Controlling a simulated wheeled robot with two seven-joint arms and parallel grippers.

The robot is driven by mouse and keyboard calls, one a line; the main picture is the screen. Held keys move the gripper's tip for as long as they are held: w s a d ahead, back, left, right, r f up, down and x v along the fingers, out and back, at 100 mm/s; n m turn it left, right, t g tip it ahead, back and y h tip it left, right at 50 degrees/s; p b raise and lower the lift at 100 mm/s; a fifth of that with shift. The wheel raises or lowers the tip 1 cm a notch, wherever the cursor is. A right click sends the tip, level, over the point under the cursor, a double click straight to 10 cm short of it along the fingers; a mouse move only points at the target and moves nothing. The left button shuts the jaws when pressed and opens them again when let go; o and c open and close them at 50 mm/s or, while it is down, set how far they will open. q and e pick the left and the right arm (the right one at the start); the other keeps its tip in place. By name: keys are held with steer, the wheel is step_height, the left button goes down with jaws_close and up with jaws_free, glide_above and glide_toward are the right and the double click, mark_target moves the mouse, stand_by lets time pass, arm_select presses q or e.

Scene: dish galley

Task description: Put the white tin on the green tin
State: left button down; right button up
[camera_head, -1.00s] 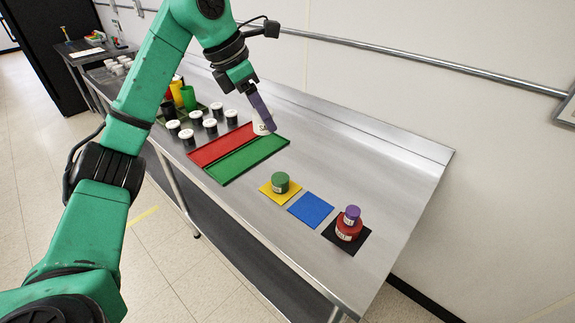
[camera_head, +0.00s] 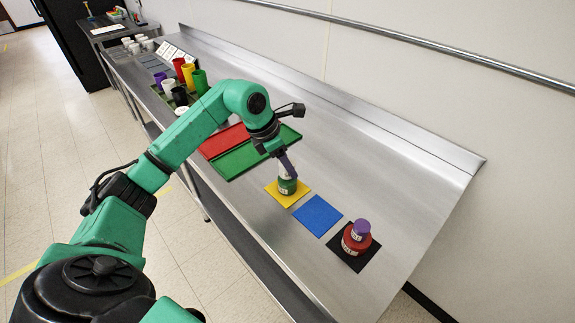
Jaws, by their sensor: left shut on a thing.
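The green tin (camera_head: 287,188) stands on the yellow mat (camera_head: 301,195). My left gripper (camera_head: 290,172) is directly over it, pointing down, with its purple fingers shut on the white tin (camera_head: 283,175). Only a small pale part of the white tin shows beside the fingers. It is right at the top of the green tin; I cannot tell whether the two touch. My right gripper is not in view.
An empty blue mat (camera_head: 318,216) lies right of the yellow one. A purple tin (camera_head: 362,227) sits on a red tin (camera_head: 354,242) on a black mat (camera_head: 345,257). Red (camera_head: 222,140) and green (camera_head: 243,157) trays lie left; several cups stand behind my arm.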

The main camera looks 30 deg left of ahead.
arm_select(q)
steer(key=shift+s+f, duration=0.15)
steer(key=shift+f, duration=0.65)
steer(key=shift+c, duration=1.4)
jaws_free()
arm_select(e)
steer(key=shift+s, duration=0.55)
arm_select(q)
steer(key=shift+r, duration=0.15)
steer(key=b+v, duration=0.1)
steer(key=v, duration=1.1)
steer(key=shift+b, duration=0.4)
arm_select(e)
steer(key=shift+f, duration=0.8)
